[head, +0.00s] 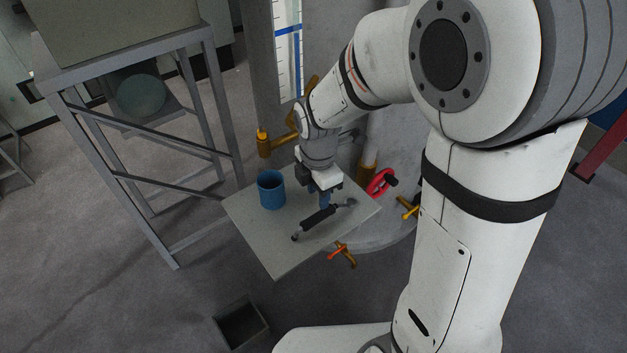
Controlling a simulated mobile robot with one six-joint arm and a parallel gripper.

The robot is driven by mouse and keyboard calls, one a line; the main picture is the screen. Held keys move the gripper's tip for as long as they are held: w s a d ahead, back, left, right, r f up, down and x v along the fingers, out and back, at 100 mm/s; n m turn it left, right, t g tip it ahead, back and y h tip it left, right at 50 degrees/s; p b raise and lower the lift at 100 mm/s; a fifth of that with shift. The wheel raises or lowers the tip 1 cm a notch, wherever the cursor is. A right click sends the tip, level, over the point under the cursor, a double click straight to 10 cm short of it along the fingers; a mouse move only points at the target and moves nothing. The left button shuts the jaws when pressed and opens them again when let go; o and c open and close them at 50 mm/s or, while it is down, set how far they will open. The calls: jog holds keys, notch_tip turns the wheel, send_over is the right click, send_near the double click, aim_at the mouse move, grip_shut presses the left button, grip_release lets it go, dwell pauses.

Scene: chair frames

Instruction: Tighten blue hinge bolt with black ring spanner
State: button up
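A tool with a black grip and grey ends (318,218) lies slantwise on a grey tabletop (277,258). It may be the black ring spanner, but its ends are too small to make out. My gripper (325,201) points down just above the tabletop, right behind the tool's grip. Something blue shows at its fingertips; I cannot tell whether this is the fingers or a held thing. I cannot tell whether the gripper is open or shut. I cannot make out a blue hinge bolt.
A blue cup (271,192) stands left of my gripper. A red handwheel (381,182) and orange-yellow handles (343,253) are close on the right and front. A grey metal frame (131,180) stands at left. A dark open box (242,326) sits on the floor.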

aim_at(315, 216)
jog(key=shift+w+a+f+n+b, duration=0.1)
jog(key=shift+a+f+n+b, duration=0.1)
jog(key=shift+f+n, duration=0.25)
jog(key=shift+w+a+f+n+b, duration=0.1)
jog(key=shift+a+f+n, duration=0.15)
jog(key=shift+f, duration=0.4)
notch_tip(315, 216, down, 8)
jog(key=b, duration=0.6)
jog(key=shift+d, duration=0.15)
jog(key=shift+r, duration=0.4)
jog(key=shift+c, duration=0.6)
grip_shut()
notch_tip(315, 216, up, 5)
jog(key=p, duration=0.4)
jog(key=shift+r, duration=0.1)
